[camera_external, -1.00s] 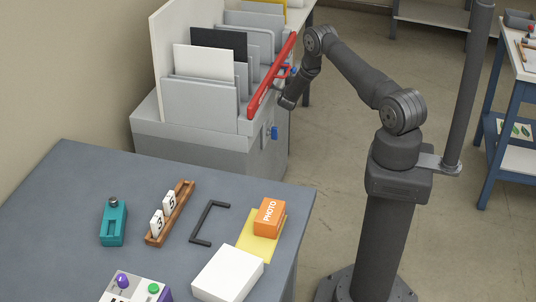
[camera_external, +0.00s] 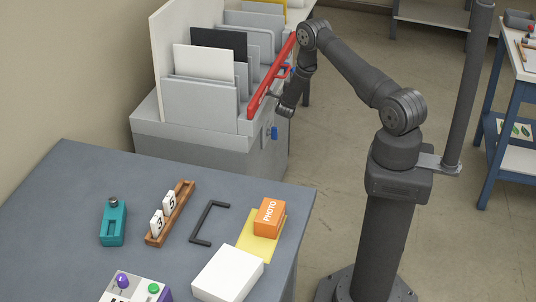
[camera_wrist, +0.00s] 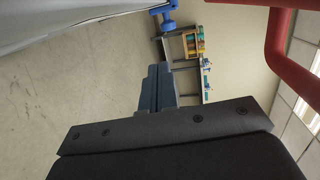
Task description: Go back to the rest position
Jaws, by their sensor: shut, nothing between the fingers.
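My gripper (camera_external: 271,97) is at the end of my bent arm, beside the right side of the grey rack machine. It points left, close to the red bar (camera_external: 268,84) along that machine's edge. I cannot tell whether it touches the bar. In the wrist view the fingers of my gripper (camera_wrist: 157,88) are together with nothing between them. A red bar with a bend (camera_wrist: 285,60) shows close by at the upper right of that view.
The grey machine (camera_external: 190,143) holds upright panels and has a blue knob (camera_external: 274,132). The blue-grey table (camera_external: 75,185) in front bears an orange photo box (camera_external: 269,217), a white box (camera_external: 228,274) and a teal tool (camera_external: 113,222). Open floor (camera_external: 330,140) lies behind my arm.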

